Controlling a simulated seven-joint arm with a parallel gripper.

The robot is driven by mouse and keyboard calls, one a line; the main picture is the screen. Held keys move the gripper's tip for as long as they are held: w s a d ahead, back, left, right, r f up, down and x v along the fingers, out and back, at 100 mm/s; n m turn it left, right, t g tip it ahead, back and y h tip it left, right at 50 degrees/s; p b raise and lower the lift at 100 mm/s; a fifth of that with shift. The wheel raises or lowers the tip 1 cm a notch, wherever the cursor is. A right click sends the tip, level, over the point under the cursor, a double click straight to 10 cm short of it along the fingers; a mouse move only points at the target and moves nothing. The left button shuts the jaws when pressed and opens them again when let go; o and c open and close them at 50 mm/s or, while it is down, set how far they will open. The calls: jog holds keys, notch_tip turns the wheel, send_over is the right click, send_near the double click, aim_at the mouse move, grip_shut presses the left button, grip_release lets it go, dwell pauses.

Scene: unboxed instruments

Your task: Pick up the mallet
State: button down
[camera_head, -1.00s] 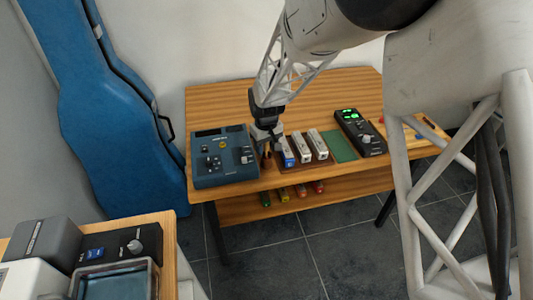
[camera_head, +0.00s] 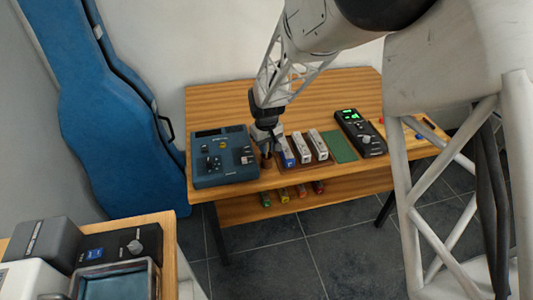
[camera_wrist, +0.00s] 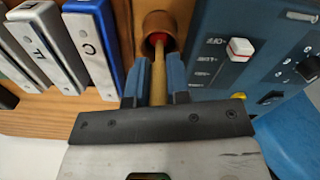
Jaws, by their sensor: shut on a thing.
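The mallet (camera_wrist: 159,82) has a thin pale wooden handle and a red head. In the wrist view its head end sits in the round opening of a wooden cup (camera_wrist: 152,20). My gripper (camera_wrist: 158,76) is shut on the handle, with one blue-grey finger on each side. In the head view my gripper (camera_head: 267,146) points down between the blue control box and the row of bars. The mallet is too small and too covered by the gripper there to make out.
A blue control box (camera_head: 223,172) stands close on the left. Chime bars (camera_head: 304,148), one blue-ended, stand close on the right. A green mat (camera_head: 339,147) and a black device (camera_head: 360,134) lie farther right. The table's back (camera_head: 220,102) is clear.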

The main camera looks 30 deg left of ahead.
jog(key=shift+r, duration=0.15)
jog(key=shift+r, duration=4.9)
jog(key=c, duration=1.7)
grip_release()
grip_shut()
jog(key=w+d+r, duration=0.1)
jog(key=w+d, duration=0.4)
jog(key=w, duration=0.3)
jog(key=w+d+r, duration=0.2)
jog(key=w+d, duration=0.4)
jog(key=w, duration=0.3)
jog(key=shift+w+r, duration=0.2)
jog(key=shift+r, duration=0.1)
jog(key=shift+d+f, duration=0.1)
jog(key=shift+f, duration=0.05)
jog(key=shift+f, duration=0.9)
